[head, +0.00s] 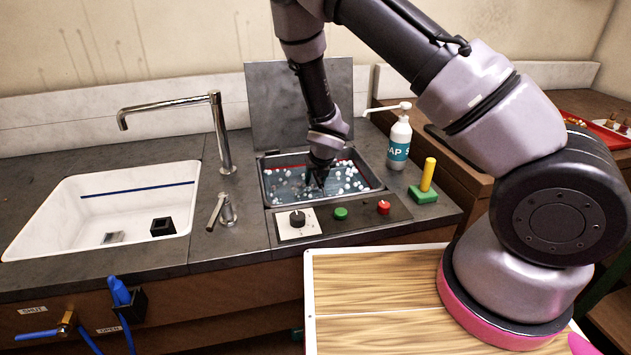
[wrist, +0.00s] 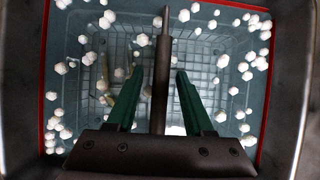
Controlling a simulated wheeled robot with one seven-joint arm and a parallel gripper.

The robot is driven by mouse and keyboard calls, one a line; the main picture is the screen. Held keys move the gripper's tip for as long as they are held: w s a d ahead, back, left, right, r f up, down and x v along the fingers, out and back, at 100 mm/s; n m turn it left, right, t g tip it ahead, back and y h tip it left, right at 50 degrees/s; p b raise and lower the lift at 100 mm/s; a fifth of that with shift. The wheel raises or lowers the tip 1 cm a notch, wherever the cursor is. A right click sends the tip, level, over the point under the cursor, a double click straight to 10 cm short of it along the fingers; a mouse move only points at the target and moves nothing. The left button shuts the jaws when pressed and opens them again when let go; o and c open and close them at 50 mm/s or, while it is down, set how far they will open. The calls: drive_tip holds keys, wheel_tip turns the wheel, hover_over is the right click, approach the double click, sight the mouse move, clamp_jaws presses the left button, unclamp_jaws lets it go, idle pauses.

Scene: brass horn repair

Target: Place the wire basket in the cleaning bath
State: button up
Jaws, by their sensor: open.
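The cleaning bath (head: 267,190) is a dark rectangular tank set in the counter, filled with bluish liquid and dotted with white floating balls. In the wrist view its red-lined wall (wrist: 44,60) frames the picture. The wire basket (wrist: 205,72) sits inside the bath, its pale mesh under the liquid. A dark upright bar, apparently its handle (wrist: 164,35), stands between my fingers. My gripper (wrist: 160,74) is open, with one green finger on each side of this bar; contact cannot be told. In the head view my gripper (head: 317,178) reaches down into the bath, and the basket is hard to make out.
A raised dark lid (head: 293,110) stands behind the bath. In front is a panel with a black knob (head: 297,218), a green button (head: 341,213) and a red button (head: 384,207). A soap bottle (head: 399,145) and a yellow-handled green block (head: 427,180) stand right. A sink (head: 70,215) is left.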

drive_tip(key=v, duration=0.9)
drive_tip(key=shift+s+r, duration=0.15)
drive_tip(key=shift+r, duration=0.15)
drive_tip(key=s+d+r+m, duration=0.1)
drive_tip(key=d+r+m, duration=0.6)
drive_tip(key=r+m, duration=0.4)
drive_tip(key=s+d+r+m, duration=0.2)
drive_tip(key=d+r+m, duration=0.5)
drive_tip(key=r+m, duration=0.45)
drive_tip(key=s+d+r+m, duration=0.2)
drive_tip(key=s+r+m, duration=0.4)
drive_tip(key=s+m, duration=0.3)
drive_tip(key=s+d+r+m+t, duration=0.1)
drive_tip(key=s+d+r+m, duration=0.2)
drive_tip(key=s+r+m, duration=0.4)
drive_tip(key=s+m, duration=0.2)
drive_tip(key=m, duration=0.2)
drive_tip(key=shift+s+d+r+y, duration=0.15)
drive_tip(key=shift+d+r+y, duration=0.15)
drive_tip(key=shift+r+y, duration=0.1)
